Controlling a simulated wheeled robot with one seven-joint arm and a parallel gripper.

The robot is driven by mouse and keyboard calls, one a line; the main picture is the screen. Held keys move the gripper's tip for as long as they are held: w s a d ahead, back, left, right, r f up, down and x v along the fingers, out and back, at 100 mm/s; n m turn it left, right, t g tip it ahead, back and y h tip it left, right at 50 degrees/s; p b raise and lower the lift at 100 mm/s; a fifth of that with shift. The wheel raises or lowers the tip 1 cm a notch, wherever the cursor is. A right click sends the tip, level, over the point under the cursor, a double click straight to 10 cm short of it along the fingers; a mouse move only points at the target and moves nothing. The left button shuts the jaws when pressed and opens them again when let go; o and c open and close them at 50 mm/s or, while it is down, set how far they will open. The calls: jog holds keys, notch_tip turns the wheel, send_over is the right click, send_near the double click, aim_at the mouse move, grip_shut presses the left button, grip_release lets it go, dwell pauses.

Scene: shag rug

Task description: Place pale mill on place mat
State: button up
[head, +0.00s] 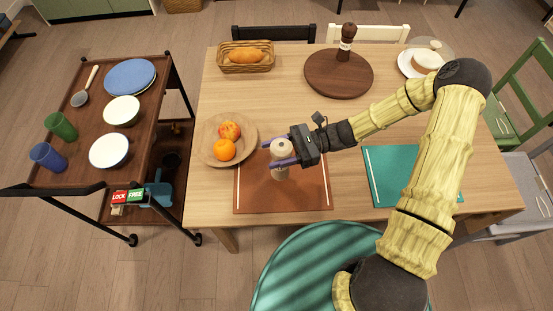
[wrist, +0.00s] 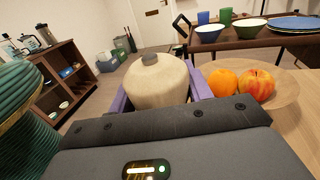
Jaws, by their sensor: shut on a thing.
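The pale mill (head: 281,157) is cream coloured and stands upright between the fingers of my gripper (head: 282,156). My gripper is shut on it. In the head view the mill is over the brown place mat (head: 305,195), which has a white stripe near each side. I cannot tell whether its base touches the mat. In the wrist view the rounded top of the mill (wrist: 158,82) with a grey knob fills the space between the purple fingers (wrist: 160,90). Its lower part is hidden there. A teal place mat (head: 400,180) lies to the right, partly behind my arm.
A wooden plate (head: 207,146) with an orange (head: 224,150) and an apple (head: 229,130) is just left of my gripper. A dark mill (head: 346,40) stands on a round board (head: 325,75) at the back. A bread basket (head: 246,68) is back left. A trolley (head: 80,150) stands left of the table.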

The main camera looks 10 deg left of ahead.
jog(key=shift+s, duration=0.1)
jog(key=shift+f, duration=1.95)
jog(key=o, duration=1.4)
jog(key=shift+c, duration=0.2)
jog(key=shift+d, duration=0.15)
jog(key=b+v, duration=0.2)
jog(key=v, duration=1)
